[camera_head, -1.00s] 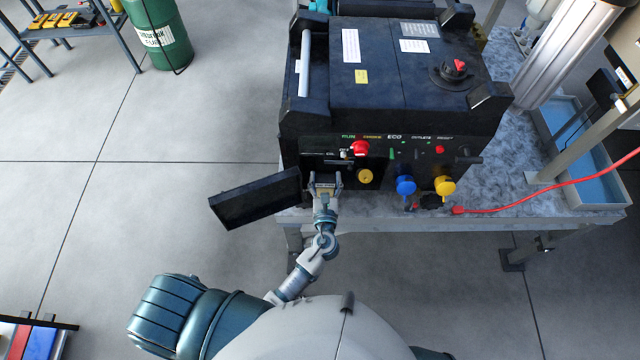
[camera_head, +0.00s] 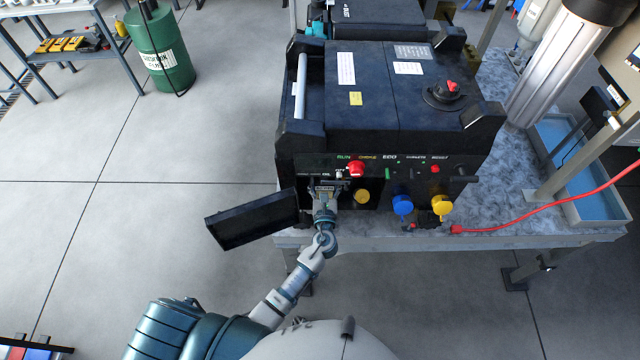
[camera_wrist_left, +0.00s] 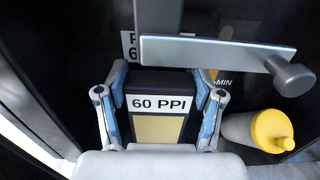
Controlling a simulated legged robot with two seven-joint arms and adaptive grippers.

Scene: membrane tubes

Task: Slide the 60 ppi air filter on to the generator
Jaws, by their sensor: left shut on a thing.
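The generator (camera_head: 390,95) is a large black box on a table, its left front door (camera_head: 252,218) swung open. My left gripper (camera_head: 326,188) is at the open compartment in the generator's front left. In the left wrist view my left gripper (camera_wrist_left: 160,102) is shut on the air filter (camera_wrist_left: 158,128), a dark block with a white "60 PPI" label and a tan face. The filter's far end is hidden in the dark compartment, so I cannot tell how deep it sits. My right gripper is not in view.
A grey bar with a knob (camera_wrist_left: 290,75) crosses just above the filter in the left wrist view. A yellow-capped part (camera_wrist_left: 270,130) is to its right. Blue (camera_head: 402,206) and yellow (camera_head: 441,206) plugs and a red cable (camera_head: 540,212) are farther right.

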